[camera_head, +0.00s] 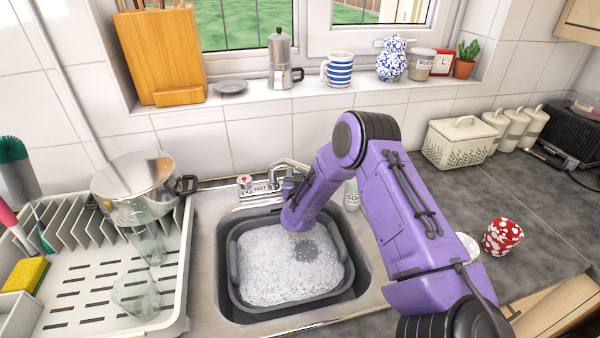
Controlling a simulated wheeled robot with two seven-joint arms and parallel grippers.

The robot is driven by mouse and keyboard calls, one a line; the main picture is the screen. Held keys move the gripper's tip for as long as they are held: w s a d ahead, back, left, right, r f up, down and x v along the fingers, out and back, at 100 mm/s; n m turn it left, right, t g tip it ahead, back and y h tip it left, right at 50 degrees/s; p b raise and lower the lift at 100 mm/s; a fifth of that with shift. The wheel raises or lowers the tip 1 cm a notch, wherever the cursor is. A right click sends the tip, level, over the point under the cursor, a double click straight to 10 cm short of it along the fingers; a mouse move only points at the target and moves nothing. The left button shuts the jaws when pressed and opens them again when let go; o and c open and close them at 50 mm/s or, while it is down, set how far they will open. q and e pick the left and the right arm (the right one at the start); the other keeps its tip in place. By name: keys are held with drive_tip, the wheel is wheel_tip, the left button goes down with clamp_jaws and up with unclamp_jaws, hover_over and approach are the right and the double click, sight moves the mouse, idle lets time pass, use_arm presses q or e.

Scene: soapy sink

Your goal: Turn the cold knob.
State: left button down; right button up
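The chrome tap (272,174) stands at the back of the sink, with its spout partly behind my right arm. A knob with a red mark (245,182) is at its left end. The cold knob is not visible; my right forearm and wrist cover the tap's right side. My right gripper (291,186) is at the tap's right side, mostly hidden behind my wrist. I cannot tell whether it touches the knob or whether its fingers are open. My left gripper is not in view.
A grey basin (234,272) of suds sits in the sink. A soap bottle (352,196) stands right of my wrist. A dish rack (180,275) with a pot (135,176) and glasses is on the left. A red spotted cup (502,237) stands on the right counter, which has free room.

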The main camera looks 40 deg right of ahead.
drive_tip(key=shift+n+t+y, duration=0.3)
drive_tip(key=shift+y, duration=0.1)
drive_tip(key=shift+n+t+y, duration=0.7)
drive_tip(key=shift+n+y, duration=0.2)
drive_tip(key=shift+y, duration=0.1)
drive_tip(key=shift+f+n+t+y+b, duration=0.1)
drive_tip(key=shift+n+t+y+b, duration=0.25)
drive_tip(key=shift+n+t+y, duration=0.6)
drive_tip(key=shift+n+t+y+b, duration=0.3)
drive_tip(key=shift+n+y, duration=0.35)
drive_tip(key=shift+y, duration=0.8)
drive_tip(key=o, duration=0.9)
drive_tip(key=shift+d, duration=0.1)
drive_tip(key=shift+o, duration=0.2)
